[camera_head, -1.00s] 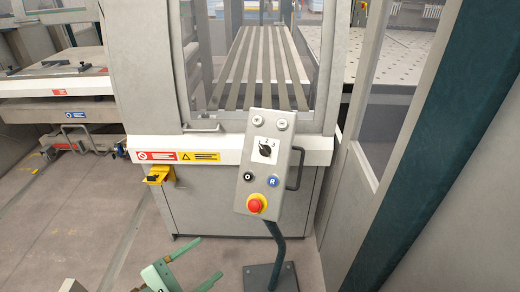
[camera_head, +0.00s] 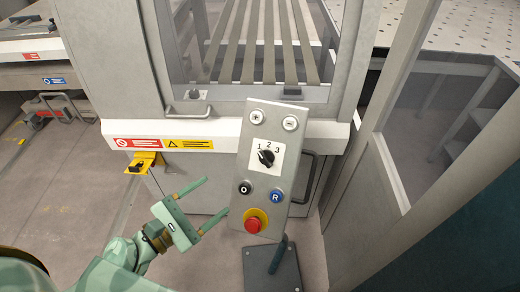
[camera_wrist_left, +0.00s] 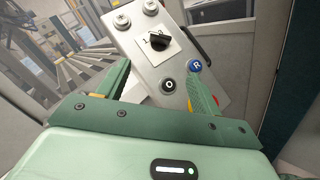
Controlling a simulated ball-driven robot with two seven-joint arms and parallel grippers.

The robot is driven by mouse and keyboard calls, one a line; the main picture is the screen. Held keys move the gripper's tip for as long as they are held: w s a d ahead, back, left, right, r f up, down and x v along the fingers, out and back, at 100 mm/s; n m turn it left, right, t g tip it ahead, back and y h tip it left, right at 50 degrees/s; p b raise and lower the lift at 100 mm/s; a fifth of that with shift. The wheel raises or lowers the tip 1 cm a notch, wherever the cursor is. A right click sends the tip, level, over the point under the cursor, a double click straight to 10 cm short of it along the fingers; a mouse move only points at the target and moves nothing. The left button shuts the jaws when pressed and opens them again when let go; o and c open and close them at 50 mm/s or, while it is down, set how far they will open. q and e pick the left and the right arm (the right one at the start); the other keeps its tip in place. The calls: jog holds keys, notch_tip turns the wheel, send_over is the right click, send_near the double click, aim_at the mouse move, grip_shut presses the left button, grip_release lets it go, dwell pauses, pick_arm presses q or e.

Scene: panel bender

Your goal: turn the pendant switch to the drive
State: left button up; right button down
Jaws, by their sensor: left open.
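The pendant (camera_head: 271,170) is a tilted grey panel on a bent dark post. Its black rotary switch (camera_head: 266,156) sits on a white plate marked 1, 2, 3. The switch also shows in the left wrist view (camera_wrist_left: 159,41). My left gripper (camera_head: 216,200) is open and empty, left of the pendant's lower half and apart from the switch. In the left wrist view its two fingers (camera_wrist_left: 160,85) point toward the panel, with the switch beyond them. The right finger covers part of the panel's lower end there. My right gripper is not in view.
Below the switch are a black O button (camera_head: 245,188), a blue R button (camera_head: 276,196) and a red emergency stop (camera_head: 254,223). A handle (camera_head: 308,177) is on the pendant's right side. The machine front (camera_head: 219,130) stands close behind. A yellow bracket (camera_head: 145,163) juts out at left.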

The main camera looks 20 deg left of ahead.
pick_arm(q)
jog(key=p, duration=0.2)
send_near(263, 161)
jog(key=p+x, duration=0.2)
jog(key=x, duration=0.6)
jog(key=shift+w+a+f, duration=0.1)
jog(key=shift+f, duration=0.1)
jog(key=shift+w+d+p, duration=0.3)
jog(key=shift+w, duration=0.25)
jog(key=shift+f, duration=0.1)
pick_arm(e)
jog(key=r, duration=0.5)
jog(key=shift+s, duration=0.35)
pick_arm(q)
jog(key=c, duration=1)
